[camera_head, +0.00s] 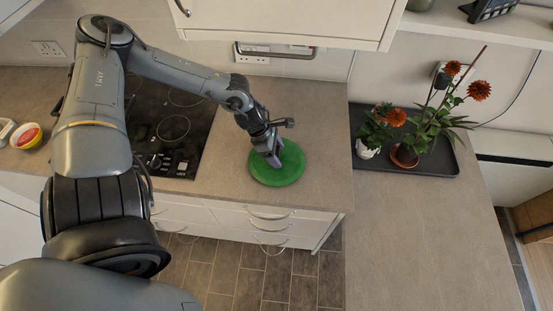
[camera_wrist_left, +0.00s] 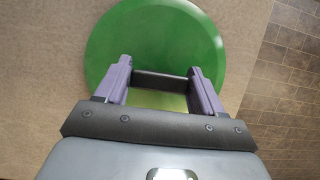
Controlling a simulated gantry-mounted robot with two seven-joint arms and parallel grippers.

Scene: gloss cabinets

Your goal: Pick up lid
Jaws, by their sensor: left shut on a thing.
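The lid is a round green disc (camera_head: 289,168) lying on the grey countertop to the right of the hob. It also shows in the left wrist view (camera_wrist_left: 155,35), where it fills the top middle. My left gripper (camera_head: 273,160) is over the lid, its purple fingers reaching down to it. In the left wrist view the fingers (camera_wrist_left: 160,80) stand apart on either side of the lid's middle, shut on a part of the lid that is mostly hidden by the gripper. The lid appears flat at counter level; I cannot tell whether it is lifted. My right gripper is not in view.
The black hob (camera_head: 170,130) lies left of the lid. A dark tray (camera_head: 440,162) with potted orange flowers stands to the right. White cabinets (camera_head: 290,15) hang above, and the counter's front edge is near the lid.

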